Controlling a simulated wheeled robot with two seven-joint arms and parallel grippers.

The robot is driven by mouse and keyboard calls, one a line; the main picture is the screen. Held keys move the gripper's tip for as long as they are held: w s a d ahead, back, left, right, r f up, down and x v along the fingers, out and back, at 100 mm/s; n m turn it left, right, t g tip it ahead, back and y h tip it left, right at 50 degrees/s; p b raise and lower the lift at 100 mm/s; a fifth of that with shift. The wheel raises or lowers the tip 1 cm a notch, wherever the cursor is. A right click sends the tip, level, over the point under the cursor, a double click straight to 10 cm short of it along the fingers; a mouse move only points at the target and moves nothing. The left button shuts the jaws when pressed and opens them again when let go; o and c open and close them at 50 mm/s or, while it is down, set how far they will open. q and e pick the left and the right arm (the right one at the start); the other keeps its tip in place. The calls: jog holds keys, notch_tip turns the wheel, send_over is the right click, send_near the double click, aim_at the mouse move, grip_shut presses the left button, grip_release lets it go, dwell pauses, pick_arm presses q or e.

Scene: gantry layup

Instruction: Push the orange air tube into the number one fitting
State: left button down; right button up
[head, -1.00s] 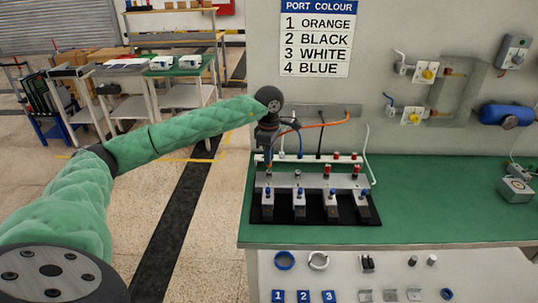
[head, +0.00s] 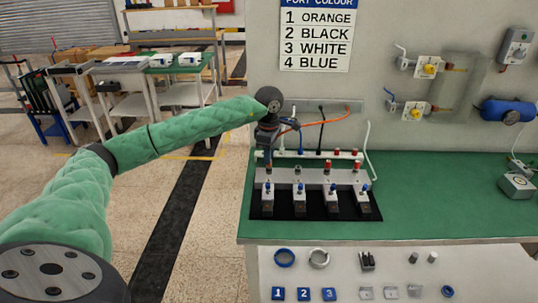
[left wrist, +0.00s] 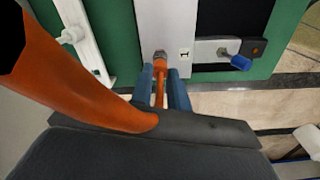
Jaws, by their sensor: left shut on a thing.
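My left gripper (head: 267,163) points down over the left end of the pale manifold block (head: 312,179). In the left wrist view, its blue fingers (left wrist: 162,92) are shut on the orange air tube (left wrist: 160,88). The tube's end is in line with the number one fitting (left wrist: 161,57), a metallic, orange-tinted port beside a "1" label (left wrist: 183,53). The tube end meets the fitting's mouth; I cannot tell how deep it sits. In the head view the tube (head: 325,116) loops from the wall to the gripper. My right gripper is not in view.
Blue and black tubes (head: 320,128) hang behind the block, and a white tube (head: 368,150) curves at its right. Valves with blue knobs (head: 331,189) line the front. A port colour chart (head: 317,35) hangs above.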

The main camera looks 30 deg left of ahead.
pick_arm(q)
jog(key=shift+f, duration=0.2)
jog(key=c, duration=1.3)
grip_release()
jog(key=shift+r, duration=0.15)
jog(key=shift+r+b, duration=1.05)
jog(key=shift+r, duration=2.7)
